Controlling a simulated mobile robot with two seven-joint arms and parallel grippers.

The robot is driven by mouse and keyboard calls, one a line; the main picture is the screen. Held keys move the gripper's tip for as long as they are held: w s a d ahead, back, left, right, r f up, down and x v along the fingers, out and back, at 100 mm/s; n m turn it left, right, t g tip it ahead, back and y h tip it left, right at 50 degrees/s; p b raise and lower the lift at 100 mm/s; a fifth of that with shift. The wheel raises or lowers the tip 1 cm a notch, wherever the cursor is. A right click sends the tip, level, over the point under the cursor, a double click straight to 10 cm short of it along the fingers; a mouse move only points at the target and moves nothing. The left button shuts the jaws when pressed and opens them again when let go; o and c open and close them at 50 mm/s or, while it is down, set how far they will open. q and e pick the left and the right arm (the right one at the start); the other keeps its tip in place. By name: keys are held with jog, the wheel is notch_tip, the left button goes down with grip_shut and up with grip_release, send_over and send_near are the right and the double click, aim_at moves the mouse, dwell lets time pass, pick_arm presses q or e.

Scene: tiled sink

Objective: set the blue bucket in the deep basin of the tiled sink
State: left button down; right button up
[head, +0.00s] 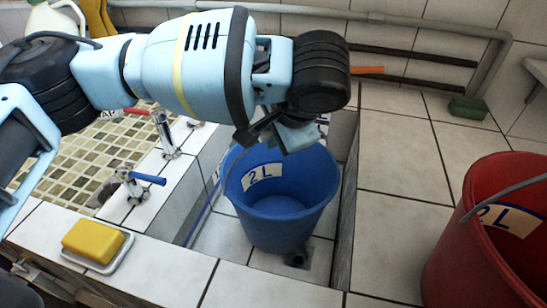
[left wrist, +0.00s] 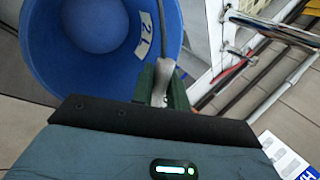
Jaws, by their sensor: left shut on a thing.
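The blue bucket (head: 278,205) with a "2 L" label is inside the deep basin (head: 215,243) of the tiled sink, roughly upright. Its base is low near the dark drain; I cannot tell whether it touches the basin floor. My left gripper (head: 284,138) is above the bucket's far rim, partly hidden by its own wrist. In the left wrist view, the gripper (left wrist: 163,85) is shut on the bucket's grey handle, and the blue bucket (left wrist: 60,55) opens below it. My right gripper is not in view.
A red bucket (head: 497,240) stands on the tiles at the right. A yellow soap (head: 93,241) lies in a dish at the basin's left front. Taps with a blue lever (head: 148,179) and a red lever (head: 138,112) stand along the left ledge.

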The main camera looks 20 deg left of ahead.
pick_arm(q)
notch_tip(320, 180, down, 4)
jog(key=shift+r, duration=0.1)
dwell(0.4)
jog(key=c, duration=1.4)
grip_release()
jog(key=shift+f, duration=0.25)
jog(key=shift+p+v, duration=0.7)
jog(key=shift+v, duration=5.45)
